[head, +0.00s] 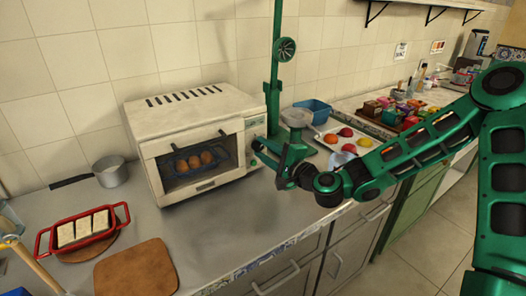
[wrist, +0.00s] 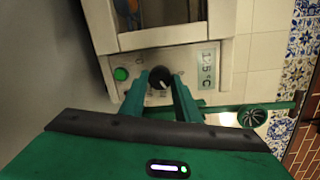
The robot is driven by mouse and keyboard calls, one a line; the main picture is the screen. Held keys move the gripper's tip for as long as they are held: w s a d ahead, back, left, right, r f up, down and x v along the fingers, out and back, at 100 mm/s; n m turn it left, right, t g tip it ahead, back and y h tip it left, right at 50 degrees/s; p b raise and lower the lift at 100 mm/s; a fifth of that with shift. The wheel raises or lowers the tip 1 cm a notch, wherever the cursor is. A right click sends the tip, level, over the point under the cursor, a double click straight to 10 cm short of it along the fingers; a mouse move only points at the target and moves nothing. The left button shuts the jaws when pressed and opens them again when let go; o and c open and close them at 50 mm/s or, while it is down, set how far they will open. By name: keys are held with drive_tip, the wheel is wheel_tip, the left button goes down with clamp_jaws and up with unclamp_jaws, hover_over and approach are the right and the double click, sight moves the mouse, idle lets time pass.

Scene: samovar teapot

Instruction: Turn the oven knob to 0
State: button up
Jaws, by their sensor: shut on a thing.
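The white oven (head: 190,143) stands on the counter against the tiled wall. My gripper (head: 261,150) is at the control panel on the oven's right side. In the wrist view the black oven knob (wrist: 160,78) with a white mark sits between the two green fingers of my gripper (wrist: 160,84), which are shut on it. The panel display (wrist: 208,68) seems to read 125 °C, slightly blurred. A green button (wrist: 121,74) is left of the knob. In the head view the knob is hidden by my gripper.
Brown buns on a tray (head: 195,163) show behind the oven's glass. A red dish (head: 84,231), a cutting board (head: 136,270) and a saucepan (head: 111,172) are left of or in front of the oven. A white tray (head: 340,138) with coloured items and a blue container (head: 314,111) are at right.

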drive_tip(key=n, duration=0.6)
drive_tip(key=shift+s+f+h, duration=0.1)
drive_tip(key=shift+s+h, duration=0.05)
drive_tip(key=shift+h, duration=0.25)
drive_tip(key=n, duration=0.5)
drive_tip(key=shift+s+f+h, duration=0.1)
drive_tip(key=shift+h, duration=0.3)
drive_tip(key=shift+d+n, duration=0.1)
drive_tip(key=shift+n, duration=0.2)
drive_tip(key=o, duration=1)
